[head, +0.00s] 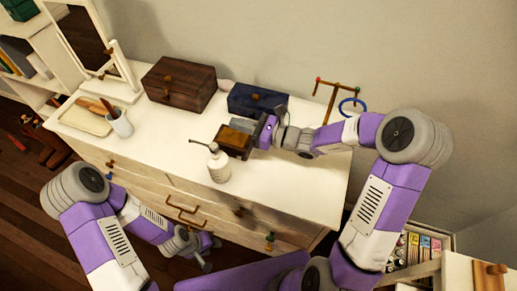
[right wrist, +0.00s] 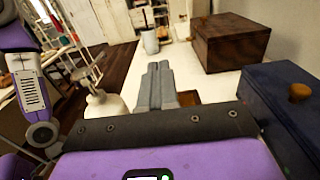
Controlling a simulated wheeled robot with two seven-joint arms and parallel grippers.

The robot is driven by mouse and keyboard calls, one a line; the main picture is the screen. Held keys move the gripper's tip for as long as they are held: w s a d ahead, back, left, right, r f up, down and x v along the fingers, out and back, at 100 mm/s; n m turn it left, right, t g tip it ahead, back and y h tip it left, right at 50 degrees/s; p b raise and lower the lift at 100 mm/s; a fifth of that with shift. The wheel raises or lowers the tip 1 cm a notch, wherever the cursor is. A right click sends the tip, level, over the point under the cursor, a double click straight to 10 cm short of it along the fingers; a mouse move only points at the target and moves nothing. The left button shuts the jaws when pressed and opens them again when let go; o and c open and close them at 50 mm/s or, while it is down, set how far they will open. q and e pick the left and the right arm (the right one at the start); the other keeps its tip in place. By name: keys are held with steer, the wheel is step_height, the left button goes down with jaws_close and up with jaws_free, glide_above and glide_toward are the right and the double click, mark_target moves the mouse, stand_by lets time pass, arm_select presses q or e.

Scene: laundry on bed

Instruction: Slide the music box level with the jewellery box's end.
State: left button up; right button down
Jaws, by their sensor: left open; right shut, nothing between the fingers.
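A small brown wooden box (head: 233,142) sits on the white dresser top, right of its middle. A navy box (head: 255,98) with a wooden knob stands behind it, and a larger dark brown box (head: 180,84) stands further left. The frames do not settle which are the music box and jewellery box. My right gripper (head: 241,125) is shut and empty at the small box's back side; I cannot tell whether it touches. In the right wrist view its fingers (right wrist: 160,72) partly hide the small box (right wrist: 187,97). My left gripper (head: 206,256) is open, low in front of the drawers.
A white pump bottle (head: 218,165) stands close in front of the small box. A cup (head: 120,122) and a tray (head: 87,116) are at the left, near a mirror. A stand with a blue ring (head: 350,106) is behind my right arm. The dresser's front-left top is clear.

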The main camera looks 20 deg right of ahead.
steer(key=v, duration=0.7)
steer(key=b, duration=0.4)
glide_toward(215, 137)
steer(key=v, duration=0.4)
steer(key=f+v, duration=0.1)
steer(key=v, duration=0.1)
steer(key=shift+w+d, duration=0.1)
steer(key=shift+w, duration=0.15)
steer(key=shift+w+a+r, duration=0.15)
steer(key=shift+w+a, duration=0.2)
steer(key=shift+a, duration=0.1)
steer(key=b+x, duration=0.1)
steer(key=x, duration=1.6)
steer(key=shift+w+a, duration=0.1)
steer(key=shift+a, duration=0.1)
